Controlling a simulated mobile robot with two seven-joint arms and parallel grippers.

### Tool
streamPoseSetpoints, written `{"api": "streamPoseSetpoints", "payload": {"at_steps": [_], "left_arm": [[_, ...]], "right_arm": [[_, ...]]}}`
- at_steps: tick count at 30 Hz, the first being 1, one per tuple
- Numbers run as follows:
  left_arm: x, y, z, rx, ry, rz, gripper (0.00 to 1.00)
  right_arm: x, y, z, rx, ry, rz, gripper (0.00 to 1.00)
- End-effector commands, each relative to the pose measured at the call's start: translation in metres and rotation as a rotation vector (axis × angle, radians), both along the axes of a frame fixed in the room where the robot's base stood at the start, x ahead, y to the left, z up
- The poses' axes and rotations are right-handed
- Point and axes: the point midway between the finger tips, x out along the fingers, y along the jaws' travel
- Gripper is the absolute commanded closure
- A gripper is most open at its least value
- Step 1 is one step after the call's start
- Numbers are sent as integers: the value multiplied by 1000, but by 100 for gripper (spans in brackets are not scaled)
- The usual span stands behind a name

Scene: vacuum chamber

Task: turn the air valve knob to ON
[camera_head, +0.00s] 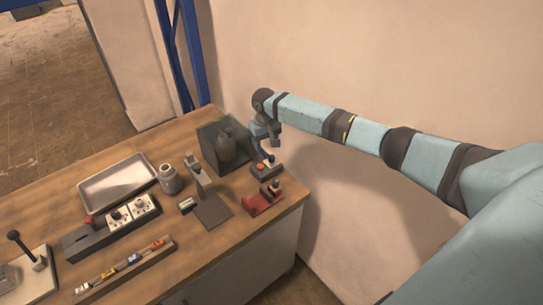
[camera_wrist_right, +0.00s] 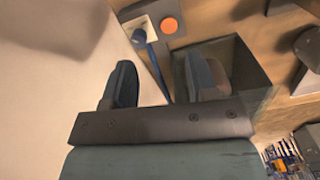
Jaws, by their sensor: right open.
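A small unit near the table's right back edge has a blue lever (camera_head: 267,156) and an orange round button (camera_head: 260,166). In the right wrist view the blue lever (camera_wrist_right: 151,57) slants from a pale base, with the orange button (camera_wrist_right: 169,25) beside it. I cannot tell for sure which part is the air valve knob. My right gripper (camera_head: 266,132) is above this unit. In the wrist view the right gripper (camera_wrist_right: 162,82) is open, and the lever's near end shows between its fingers. Whether it touches a finger is unclear. My left gripper is out of view.
A dark clear-walled box (camera_head: 209,148) holding a bottle-like object stands close left of the right gripper. A red stand (camera_head: 262,203), a grey stand (camera_head: 208,205), a jar (camera_head: 169,180) and a tray (camera_head: 117,182) are on the table. The wall (camera_head: 350,60) is behind.

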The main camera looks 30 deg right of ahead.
Motion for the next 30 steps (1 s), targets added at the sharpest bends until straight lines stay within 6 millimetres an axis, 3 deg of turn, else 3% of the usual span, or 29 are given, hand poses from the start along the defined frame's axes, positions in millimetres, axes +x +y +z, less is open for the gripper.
{"api": "streamPoseSetpoints", "payload": {"at_steps": [1, 3, 8, 13, 24, 30], "left_arm": [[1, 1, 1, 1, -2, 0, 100], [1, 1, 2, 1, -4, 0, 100], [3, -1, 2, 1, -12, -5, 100], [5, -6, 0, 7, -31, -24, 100], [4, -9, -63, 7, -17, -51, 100], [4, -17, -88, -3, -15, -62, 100]], "right_arm": [[10, -17, 11, -8, -3, -36, 48], [18, -31, 19, -12, -2, -74, 48], [24, -43, 19, -12, -2, -105, 48], [24, -43, -9, -12, -3, -106, 48], [24, -42, -70, -12, -5, -103, 48], [24, -42, -96, -11, -5, -103, 48]]}}
